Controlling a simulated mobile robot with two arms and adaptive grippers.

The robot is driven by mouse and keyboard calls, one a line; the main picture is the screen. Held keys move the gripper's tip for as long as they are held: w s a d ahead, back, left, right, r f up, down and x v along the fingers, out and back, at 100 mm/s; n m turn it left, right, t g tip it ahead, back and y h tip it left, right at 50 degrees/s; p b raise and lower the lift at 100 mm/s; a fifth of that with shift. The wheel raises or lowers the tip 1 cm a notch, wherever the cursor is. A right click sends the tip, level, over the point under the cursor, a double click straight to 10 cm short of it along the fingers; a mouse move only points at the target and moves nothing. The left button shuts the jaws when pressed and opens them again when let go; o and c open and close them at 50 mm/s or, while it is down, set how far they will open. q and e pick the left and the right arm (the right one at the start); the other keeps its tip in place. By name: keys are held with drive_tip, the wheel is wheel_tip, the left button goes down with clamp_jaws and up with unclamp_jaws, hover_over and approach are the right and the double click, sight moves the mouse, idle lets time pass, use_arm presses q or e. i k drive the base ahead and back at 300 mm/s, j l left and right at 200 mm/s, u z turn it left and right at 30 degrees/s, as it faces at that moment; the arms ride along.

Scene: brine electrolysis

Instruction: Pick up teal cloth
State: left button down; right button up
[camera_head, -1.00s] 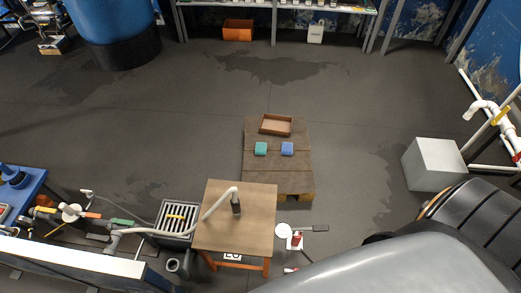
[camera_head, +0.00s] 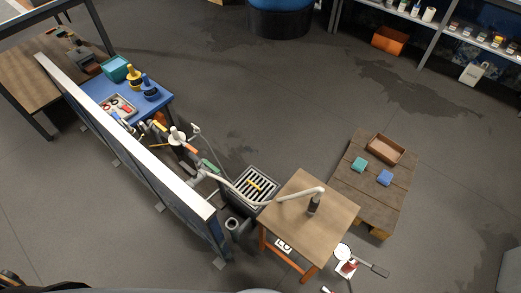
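The teal cloth (camera_head: 359,164), small and folded, lies on a low brown wooden platform (camera_head: 370,205) at the right of the head view. A similar blue cloth (camera_head: 384,178) lies to its right, apart from it. An open brown box (camera_head: 386,149) sits behind them on the same platform. Neither of my grippers shows in the head view, so I cannot see whether they are open or shut.
A wooden table (camera_head: 300,220) with a hose stands left of the platform, beside a floor grate (camera_head: 250,190). A long white-topped partition (camera_head: 135,160) and a blue table (camera_head: 155,105) are at the left. Open floor lies behind the platform.

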sight(359, 164)
drive_tip(key=z, duration=3.45)
drive_tip(key=i+l+z, duration=0.35)
drive_tip(key=i, duration=0.35)
drive_tip(key=i+j+u, duration=0.25)
drive_tip(key=u, duration=0.2)
drive_tip(key=i+j+u, duration=0.15)
drive_tip(key=u, duration=0.25)
drive_tip(key=i+u, duration=0.65)
drive_tip(key=u, duration=0.25)
drive_tip(key=i+l+u, duration=0.1)
drive_tip(key=i+u, duration=0.15)
drive_tip(key=u, duration=0.2)
drive_tip(key=i+j+u, duration=0.1)
drive_tip(key=i+u, duration=0.15)
drive_tip(key=i, duration=0.45)
drive_tip(key=i+u, duration=0.25)
drive_tip(key=i, duration=0.5)
drive_tip(key=i+l+u, duration=0.25)
drive_tip(key=i, duration=0.45)
drive_tip(key=i+u, duration=0.3)
drive_tip(key=u, duration=0.2)
drive_tip(key=i+u, duration=0.3)
drive_tip(key=u, duration=0.2)
drive_tip(key=i+l+u, duration=0.25)
drive_tip(key=u, duration=2.25)
